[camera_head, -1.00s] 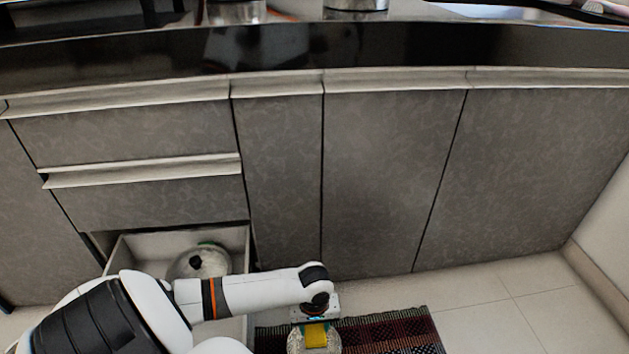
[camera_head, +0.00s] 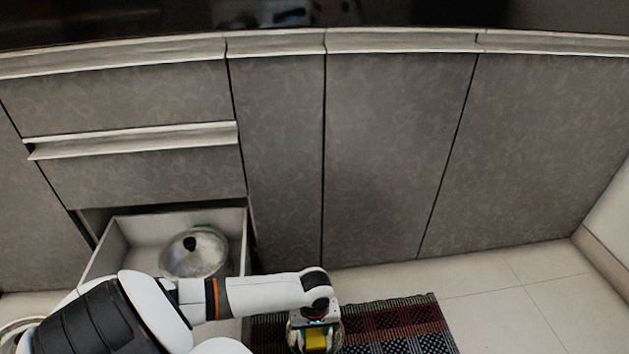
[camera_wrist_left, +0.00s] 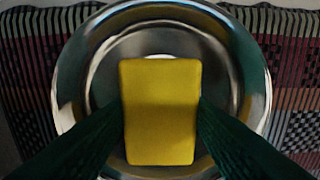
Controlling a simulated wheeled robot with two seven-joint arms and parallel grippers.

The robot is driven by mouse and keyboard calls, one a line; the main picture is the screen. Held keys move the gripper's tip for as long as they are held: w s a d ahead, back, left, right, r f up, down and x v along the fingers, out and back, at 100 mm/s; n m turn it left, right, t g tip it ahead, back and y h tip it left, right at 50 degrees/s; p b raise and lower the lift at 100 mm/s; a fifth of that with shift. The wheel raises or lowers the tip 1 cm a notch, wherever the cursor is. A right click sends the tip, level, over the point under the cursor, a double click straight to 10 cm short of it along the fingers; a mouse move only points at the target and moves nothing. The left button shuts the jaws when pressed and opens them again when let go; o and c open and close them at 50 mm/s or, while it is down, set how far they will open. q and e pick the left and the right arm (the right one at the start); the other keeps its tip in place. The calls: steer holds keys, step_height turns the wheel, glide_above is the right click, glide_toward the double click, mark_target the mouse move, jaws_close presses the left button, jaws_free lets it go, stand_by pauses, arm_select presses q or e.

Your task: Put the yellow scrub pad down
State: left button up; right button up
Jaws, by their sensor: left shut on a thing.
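The yellow scrub pad (camera_wrist_left: 160,112) is an upright rectangular block in the middle of the left wrist view. My left gripper (camera_wrist_left: 160,122) is shut on it, one dark finger at each side. The pad also shows small at the bottom of the head view (camera_head: 316,341), under my left wrist. A round shiny metal vessel (camera_wrist_left: 75,92) lies behind the pad in the wrist view, its rim circling it. I cannot tell whether the pad touches the vessel. My right gripper is not in view.
A dark red and black patterned rug (camera_head: 395,325) lies under the vessel. An open lower drawer (camera_head: 108,252) at left holds a metal pot with a lid (camera_head: 200,262). Grey cabinet doors (camera_head: 385,160) stand behind. Pale floor tiles (camera_head: 530,310) are clear at right.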

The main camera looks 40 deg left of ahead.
arm_select(q)
steer(key=shift+f, duration=0.1)
steer(key=shift+f, duration=0.4)
steer(key=shift+f, duration=0.1)
steer(key=o, duration=0.9)
